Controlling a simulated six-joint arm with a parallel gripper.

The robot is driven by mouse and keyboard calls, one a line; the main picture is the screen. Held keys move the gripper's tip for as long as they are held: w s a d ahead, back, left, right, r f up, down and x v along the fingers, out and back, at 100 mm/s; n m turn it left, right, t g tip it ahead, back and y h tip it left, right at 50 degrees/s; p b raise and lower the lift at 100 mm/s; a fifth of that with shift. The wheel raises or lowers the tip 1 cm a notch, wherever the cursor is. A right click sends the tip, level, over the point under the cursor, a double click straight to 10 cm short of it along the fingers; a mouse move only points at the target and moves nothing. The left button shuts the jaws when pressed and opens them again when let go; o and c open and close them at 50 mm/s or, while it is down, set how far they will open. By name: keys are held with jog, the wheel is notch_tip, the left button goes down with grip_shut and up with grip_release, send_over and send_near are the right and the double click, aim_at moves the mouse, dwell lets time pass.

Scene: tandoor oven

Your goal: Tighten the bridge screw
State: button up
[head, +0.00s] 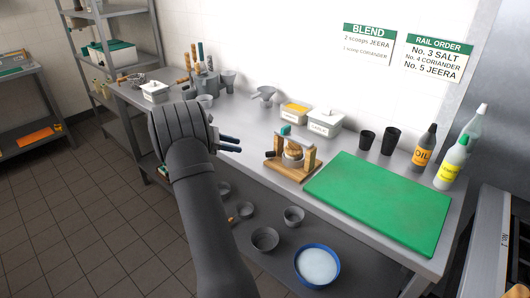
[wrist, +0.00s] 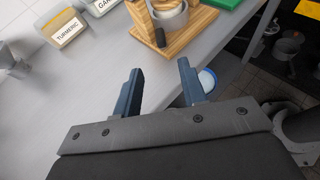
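A wooden stand (head: 289,171) with upright posts holds a small grey bowl-like part (head: 293,157) at the table's front edge. A dark knob or handle (head: 268,153), which may be the bridge screw, sticks out on the stand's left side. In the wrist view the stand (wrist: 199,24) is at the top, cut off by the frame, and the dark knob (wrist: 160,38) points toward my gripper. My gripper (head: 230,143) is left of the stand and apart from it. In the wrist view its two blue fingers (wrist: 161,82) are apart with nothing between them.
A green board (head: 380,202) lies right of the stand, with oil (head: 424,150) and yellow-labelled (head: 452,165) bottles behind it. Turmeric (wrist: 63,29) and garlic (head: 322,124) boxes stand behind the stand. Bare tabletop lies around my gripper. Bowls sit on the lower shelf.

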aim_at(268, 152)
jog(key=x, duration=1.2)
jog(key=shift+d+f, duration=0.1)
jog(key=shift+d, duration=0.2)
grip_shut()
